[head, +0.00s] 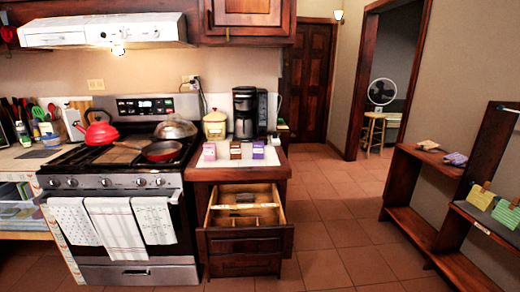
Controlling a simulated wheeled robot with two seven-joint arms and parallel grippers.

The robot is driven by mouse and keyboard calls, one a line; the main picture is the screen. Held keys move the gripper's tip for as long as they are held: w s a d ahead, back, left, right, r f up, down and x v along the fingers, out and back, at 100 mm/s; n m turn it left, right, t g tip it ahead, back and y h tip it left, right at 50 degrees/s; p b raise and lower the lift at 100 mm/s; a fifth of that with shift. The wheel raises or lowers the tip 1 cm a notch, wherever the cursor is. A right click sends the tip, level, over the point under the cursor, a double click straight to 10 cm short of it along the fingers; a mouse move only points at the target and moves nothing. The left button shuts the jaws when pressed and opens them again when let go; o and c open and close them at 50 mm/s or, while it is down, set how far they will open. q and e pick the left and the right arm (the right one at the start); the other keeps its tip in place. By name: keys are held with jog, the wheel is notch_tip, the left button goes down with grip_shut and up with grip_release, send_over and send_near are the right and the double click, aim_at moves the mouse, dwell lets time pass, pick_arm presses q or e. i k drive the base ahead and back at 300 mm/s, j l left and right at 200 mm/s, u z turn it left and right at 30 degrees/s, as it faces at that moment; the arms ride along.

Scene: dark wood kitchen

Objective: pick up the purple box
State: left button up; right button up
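Three small boxes stand in a row near the front edge of the counter right of the stove. The purple box (258,150) is the rightmost one. The boxes are apart from each other. Neither of my grippers shows in the head view.
Below the boxes, an open drawer (283,237) juts out from the counter (275,172). A coffee maker (246,112) and a cream canister (215,125) stand behind them. The stove (125,183) is left; a low shelf (404,190) is right. The floor between is clear.

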aim_at(258, 147)
jog(key=i+l, duration=0.4)
jog(key=l, duration=0.15)
jog(key=i+l, duration=0.4)
jog(key=l, duration=0.15)
jog(key=i+l, duration=0.35)
jog(key=l, duration=0.2)
jog(key=i+l, duration=0.4)
jog(key=l, duration=0.15)
